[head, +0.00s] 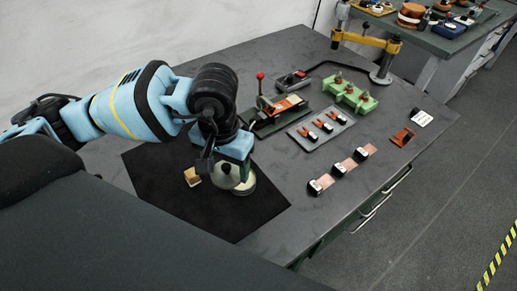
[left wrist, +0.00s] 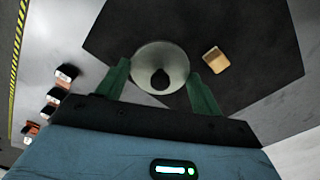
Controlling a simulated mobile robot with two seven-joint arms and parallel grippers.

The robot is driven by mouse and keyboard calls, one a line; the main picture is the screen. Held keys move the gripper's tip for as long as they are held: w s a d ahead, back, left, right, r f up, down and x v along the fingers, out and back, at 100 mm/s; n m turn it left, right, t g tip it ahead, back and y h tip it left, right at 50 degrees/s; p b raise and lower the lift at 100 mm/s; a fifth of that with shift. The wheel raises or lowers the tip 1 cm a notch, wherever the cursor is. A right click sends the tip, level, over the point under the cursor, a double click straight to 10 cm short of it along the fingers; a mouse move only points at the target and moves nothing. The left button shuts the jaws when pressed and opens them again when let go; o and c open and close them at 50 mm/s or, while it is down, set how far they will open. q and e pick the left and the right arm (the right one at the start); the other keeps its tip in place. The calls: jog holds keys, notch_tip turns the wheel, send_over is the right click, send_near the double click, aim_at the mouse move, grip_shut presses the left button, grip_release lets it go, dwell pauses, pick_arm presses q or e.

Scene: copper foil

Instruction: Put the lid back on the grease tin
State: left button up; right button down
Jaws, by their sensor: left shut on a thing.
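My left gripper (head: 229,178) is over the black mat (head: 170,168), shut on a round pale grey lid (left wrist: 147,62). In the left wrist view the lid sits between the two green fingers (left wrist: 160,88), with a dark round knob at its middle. In the head view the grease tin (head: 246,187), a low round tin with a pale rim, stands on the mat just right of the gripper and partly behind it. The tin does not show clearly in the left wrist view. I cannot tell whether lid and tin touch. My right gripper is not in view.
A small tan block (head: 192,177) lies on the mat left of the gripper. Black clips with copper strips (head: 340,168), a grey tray (head: 320,130), a red-knobbed fixture (head: 276,108) and a green rack (head: 350,97) stand farther right on the dark table. The mat's front is clear.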

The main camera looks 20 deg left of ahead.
pick_arm(q)
jog(key=w+r+m, duration=0.1)
jog(key=w+d+m+p, duration=0.1)
jog(key=m, duration=0.1)
jog(key=shift+w+d+r, duration=0.1)
jog(key=shift+w+r, duration=0.25)
jog(key=shift+w+d+m, duration=0.1)
jog(key=shift+w+m, duration=0.3)
jog(key=shift+m, duration=0.2)
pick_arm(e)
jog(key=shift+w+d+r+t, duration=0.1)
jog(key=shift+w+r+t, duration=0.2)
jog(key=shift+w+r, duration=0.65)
pick_arm(q)
jog(key=shift+f, duration=0.2)
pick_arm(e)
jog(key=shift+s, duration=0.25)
pick_arm(q)
jog(key=shift+f+b, duration=0.35)
jog(key=shift+f, duration=1.45)
jog(key=shift+f+b, duration=0.6)
jog(key=shift+f, duration=0.55)
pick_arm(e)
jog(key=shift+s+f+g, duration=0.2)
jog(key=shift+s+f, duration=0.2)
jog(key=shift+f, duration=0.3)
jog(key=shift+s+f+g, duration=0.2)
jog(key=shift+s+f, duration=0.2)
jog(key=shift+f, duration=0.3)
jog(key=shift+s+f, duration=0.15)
